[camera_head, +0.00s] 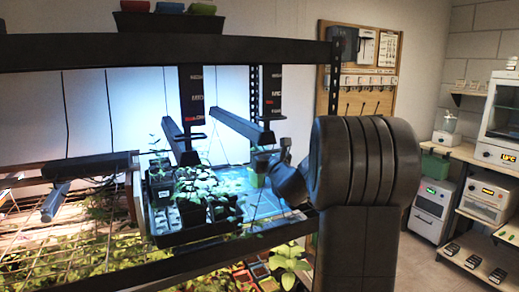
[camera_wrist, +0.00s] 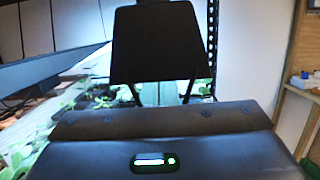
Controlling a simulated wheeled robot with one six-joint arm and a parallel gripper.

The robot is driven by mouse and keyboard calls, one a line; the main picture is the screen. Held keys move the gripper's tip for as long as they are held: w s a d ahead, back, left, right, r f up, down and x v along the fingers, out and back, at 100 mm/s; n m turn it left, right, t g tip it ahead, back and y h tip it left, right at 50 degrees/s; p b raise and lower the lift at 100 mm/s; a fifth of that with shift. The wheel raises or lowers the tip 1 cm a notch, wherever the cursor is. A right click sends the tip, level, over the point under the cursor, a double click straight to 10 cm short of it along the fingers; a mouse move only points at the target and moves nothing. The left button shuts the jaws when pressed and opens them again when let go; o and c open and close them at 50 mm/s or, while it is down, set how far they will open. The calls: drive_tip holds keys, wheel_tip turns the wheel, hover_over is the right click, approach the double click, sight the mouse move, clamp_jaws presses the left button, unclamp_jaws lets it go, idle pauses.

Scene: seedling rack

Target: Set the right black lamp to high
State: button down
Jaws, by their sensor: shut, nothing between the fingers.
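The right black lamp (camera_head: 238,125) is a long dark bar hanging slanted over the rack, in front of a labelled dark upright strip (camera_head: 270,95). The left black lamp (camera_head: 181,144) hangs beside it under a similar strip (camera_head: 192,95). The strips' small lettering is too blurred to read. My gripper (camera_head: 284,158) is shut and empty, close to the right lamp's near end; I cannot tell if they touch. In the wrist view a dark block stands mid-frame above my gripper's body, and a dark lamp bar (camera_wrist: 50,75) crosses at left; I cannot tell which lamp.
Seedling trays (camera_head: 190,225) stand below the lamps. A dark rack beam (camera_head: 150,50) crosses above, and a perforated post (camera_wrist: 210,50) rises at right. A pegboard (camera_head: 365,75) and shelves with appliances stand behind.

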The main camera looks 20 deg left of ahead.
sight(259, 128)
wheel_tip(259, 128, up, 8)
drive_tip(key=p, duration=0.4)
drive_tip(key=shift+r, duration=0.15)
wheel_tip(259, 128, down, 5)
drive_tip(key=b, duration=0.4)
drive_tip(key=b+v, duration=0.1)
drive_tip(key=v, duration=0.9)
drive_tip(key=shift+r, duration=0.2)
drive_tip(key=shift+a, duration=0.1)
